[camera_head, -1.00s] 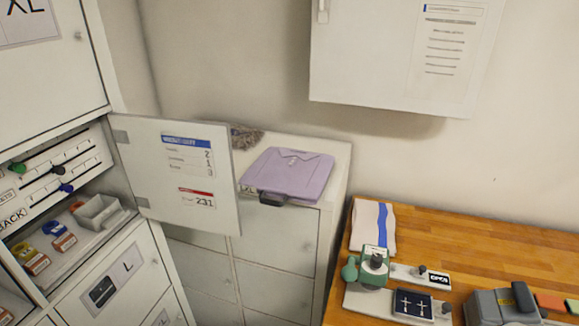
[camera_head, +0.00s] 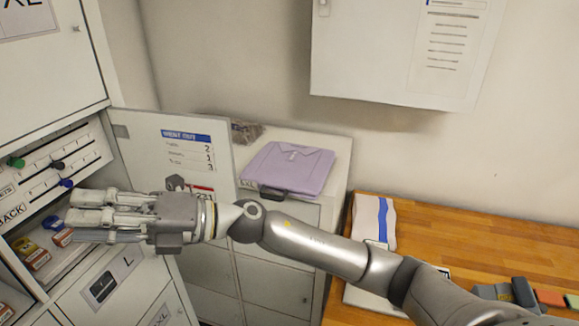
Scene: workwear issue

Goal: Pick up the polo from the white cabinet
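The polo (camera_head: 288,168) is a folded lilac garment. It lies flat on top of the low white cabinet (camera_head: 335,150), with a dark tag or clip at its front edge. My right gripper (camera_head: 75,217) is at the left, in front of the tall locker unit, with its fingers pointing left. It is well left of the polo and apart from it. My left gripper is out of view.
An open locker door (camera_head: 170,150) stands just left of the polo. A dark crumpled item (camera_head: 246,131) lies at the cabinet's back left. A white wall box (camera_head: 380,60) hangs above. A wooden table (camera_head: 470,240) with several items is at the right, partly behind my arm.

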